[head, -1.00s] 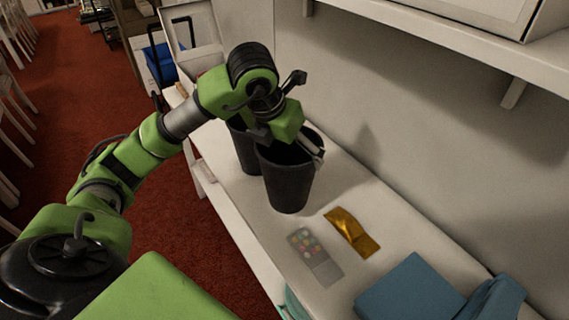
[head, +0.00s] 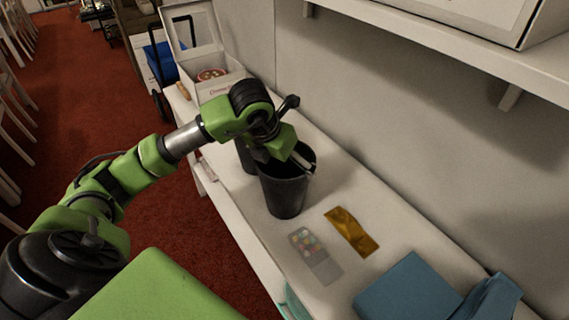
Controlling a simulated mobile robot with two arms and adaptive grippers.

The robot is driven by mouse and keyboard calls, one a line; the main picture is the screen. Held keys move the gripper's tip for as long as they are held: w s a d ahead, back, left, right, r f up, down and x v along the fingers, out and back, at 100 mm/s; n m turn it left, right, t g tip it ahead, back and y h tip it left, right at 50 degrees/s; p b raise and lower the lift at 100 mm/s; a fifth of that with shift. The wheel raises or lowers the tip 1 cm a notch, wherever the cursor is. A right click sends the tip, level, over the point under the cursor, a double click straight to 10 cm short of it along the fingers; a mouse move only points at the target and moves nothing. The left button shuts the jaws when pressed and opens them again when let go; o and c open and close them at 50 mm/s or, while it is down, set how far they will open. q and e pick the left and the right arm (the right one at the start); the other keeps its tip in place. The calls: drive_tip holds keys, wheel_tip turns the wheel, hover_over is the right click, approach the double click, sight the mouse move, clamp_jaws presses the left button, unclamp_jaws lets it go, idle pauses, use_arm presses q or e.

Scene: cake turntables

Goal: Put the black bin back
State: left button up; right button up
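A black bin (head: 285,194) stands upright on the white shelf in the head view. A second black bin (head: 244,156) stands just behind it, mostly hidden by my arm. My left gripper (head: 305,163) is over the front bin's rim, its fingers at the rim's right side. The fingers are too small and dark to tell whether they grip the rim. My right gripper is not in view.
On the white shelf (head: 225,205) lie a gold packet (head: 351,232), a clear packet with coloured pieces (head: 314,256) and a blue folded cloth (head: 409,291). An open white box (head: 211,84) stands at the far end. An upper shelf (head: 450,52) overhangs at the right.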

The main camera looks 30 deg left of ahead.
use_arm(q)
drive_tip(key=shift+r, duration=0.1)
drive_tip(key=v, duration=1.2)
idle(0.4)
